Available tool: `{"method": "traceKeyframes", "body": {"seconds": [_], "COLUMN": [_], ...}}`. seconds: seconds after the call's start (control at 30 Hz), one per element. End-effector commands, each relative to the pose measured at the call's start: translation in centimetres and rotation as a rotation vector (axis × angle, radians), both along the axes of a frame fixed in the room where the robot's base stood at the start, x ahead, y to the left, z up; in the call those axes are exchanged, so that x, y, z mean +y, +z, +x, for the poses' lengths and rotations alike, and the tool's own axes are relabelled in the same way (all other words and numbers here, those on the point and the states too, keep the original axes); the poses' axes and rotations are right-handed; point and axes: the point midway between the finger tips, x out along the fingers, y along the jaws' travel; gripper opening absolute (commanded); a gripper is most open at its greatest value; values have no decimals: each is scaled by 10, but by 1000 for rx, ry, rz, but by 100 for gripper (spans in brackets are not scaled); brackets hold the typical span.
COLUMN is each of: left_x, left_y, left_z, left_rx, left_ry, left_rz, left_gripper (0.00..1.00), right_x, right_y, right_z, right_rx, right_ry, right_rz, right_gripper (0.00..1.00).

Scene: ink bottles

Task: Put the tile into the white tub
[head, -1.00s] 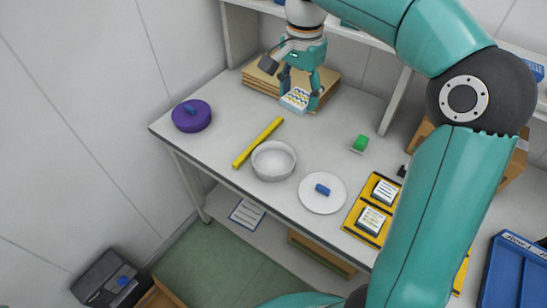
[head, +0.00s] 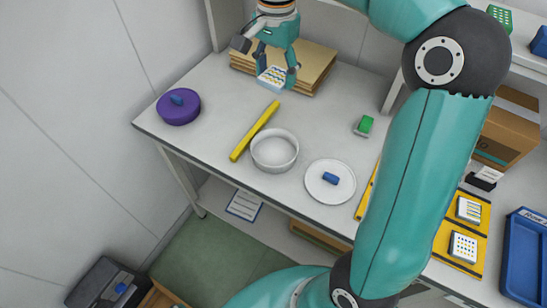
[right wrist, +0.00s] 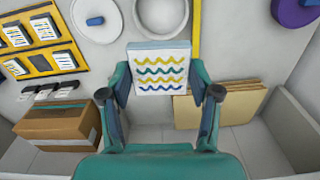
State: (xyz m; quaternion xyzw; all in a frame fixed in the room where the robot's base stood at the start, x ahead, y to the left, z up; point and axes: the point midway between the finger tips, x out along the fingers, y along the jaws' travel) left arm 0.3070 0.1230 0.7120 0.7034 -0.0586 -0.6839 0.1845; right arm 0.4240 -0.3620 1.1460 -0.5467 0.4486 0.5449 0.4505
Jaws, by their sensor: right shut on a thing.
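The tile (head: 272,77) is a pale square with wavy yellow and blue lines. My right gripper (head: 276,69) is shut on it, one finger on each side. In the right wrist view the tile (right wrist: 159,68) faces the camera between the fingers of my right gripper (right wrist: 160,92). The white tub (head: 274,160) is a round, open, empty-looking dish on the table, below the tile in the head view. The tub (right wrist: 162,16) also shows at the top of the right wrist view, beyond the tile and partly cut off. My left gripper is out of view.
A yellow bar (head: 254,131) lies beside the tub on its left. A white disc with a blue handle (head: 330,190) lies to its right. A purple round thing (head: 178,110), a green block (head: 365,124) and a brown board stack (head: 312,68) are also on the table.

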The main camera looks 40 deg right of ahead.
Motion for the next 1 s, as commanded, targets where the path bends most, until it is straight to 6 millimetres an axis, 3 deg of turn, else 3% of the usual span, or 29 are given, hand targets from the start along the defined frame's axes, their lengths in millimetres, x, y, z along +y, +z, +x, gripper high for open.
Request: {"method": "traceKeyframes", "body": {"seconds": [0.07,0.37,0.57,1.0], "left_x": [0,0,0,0], "left_y": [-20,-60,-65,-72], "left_z": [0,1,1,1], "left_rx": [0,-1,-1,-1], "left_ry": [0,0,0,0], "left_rz": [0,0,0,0], "left_gripper": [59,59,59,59], "right_x": [0,0,0,1], "right_y": [-21,-60,-81,-190], "right_z": [0,0,-1,0], "right_rx": [1,0,5,6], "right_ry": [-2,-2,-1,0], "right_rz": [0,0,0,1], "right_gripper": [24,24,24,24]}}
